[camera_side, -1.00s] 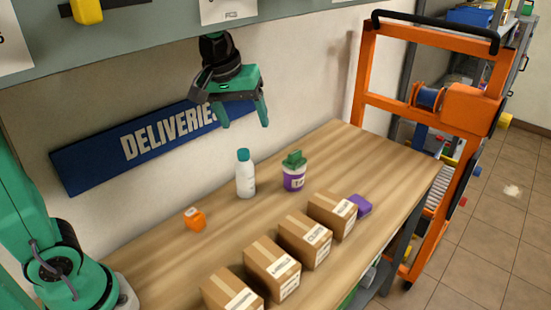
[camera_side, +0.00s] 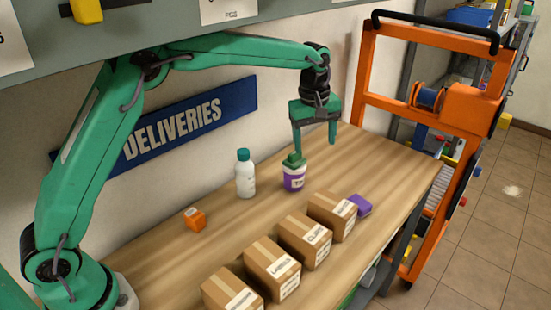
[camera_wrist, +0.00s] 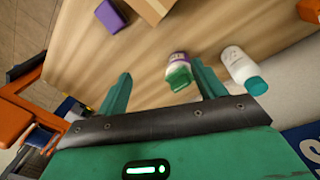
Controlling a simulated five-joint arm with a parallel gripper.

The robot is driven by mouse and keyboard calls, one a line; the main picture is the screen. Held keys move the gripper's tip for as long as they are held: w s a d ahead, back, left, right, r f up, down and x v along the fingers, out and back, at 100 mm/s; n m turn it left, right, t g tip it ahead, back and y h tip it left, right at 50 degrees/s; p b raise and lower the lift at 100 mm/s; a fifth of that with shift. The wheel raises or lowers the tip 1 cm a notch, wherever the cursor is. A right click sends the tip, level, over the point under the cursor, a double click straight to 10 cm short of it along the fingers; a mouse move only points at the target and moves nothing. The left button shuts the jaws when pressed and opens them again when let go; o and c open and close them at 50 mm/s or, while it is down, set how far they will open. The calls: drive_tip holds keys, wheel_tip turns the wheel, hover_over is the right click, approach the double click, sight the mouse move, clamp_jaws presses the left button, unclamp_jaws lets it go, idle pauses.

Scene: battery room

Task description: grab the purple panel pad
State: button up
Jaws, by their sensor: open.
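The purple panel pad (camera_side: 361,204) is a small purple block lying on the wooden table, right beside the end cardboard box in the side view. In the wrist view the purple pad (camera_wrist: 111,16) is at the top left, well beyond my fingertips. My gripper (camera_side: 315,148) is open and empty, above the table behind the pad, with its fingers pointing down. In the wrist view my gripper (camera_wrist: 160,82) has its two green fingers spread wide. The side view shows one finger overlapping the green top of the purple-labelled tub (camera_side: 294,178); I cannot tell whether they touch.
Several cardboard boxes (camera_side: 331,214) stand in a row along the table's front. A white bottle (camera_side: 245,176) with a teal cap stands left of the tub, and an orange cube (camera_side: 194,219) lies farther left. An orange cart (camera_side: 365,85) stands at the table's right end.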

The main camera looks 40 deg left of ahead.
drive_tip(key=w+d+f+n, duration=0.2)
drive_tip(key=w+d+f, duration=0.25)
drive_tip(key=f, duration=0.25)
drive_tip(key=n+g, duration=0.1)
drive_tip(key=n, duration=0.1)
hover_over(354, 198)
drive_tip(key=f, duration=0.3)
drive_tip(key=shift+s+a+f, duration=0.1)
drive_tip(key=shift+a+f, duration=0.1)
drive_tip(key=shift+a, duration=0.2)
drive_tip(key=shift+d+f, duration=0.35)
drive_tip(key=shift+d, duration=0.05)
drive_tip(key=shift+f, duration=1.3)
drive_tip(key=shift+f, duration=2.6)
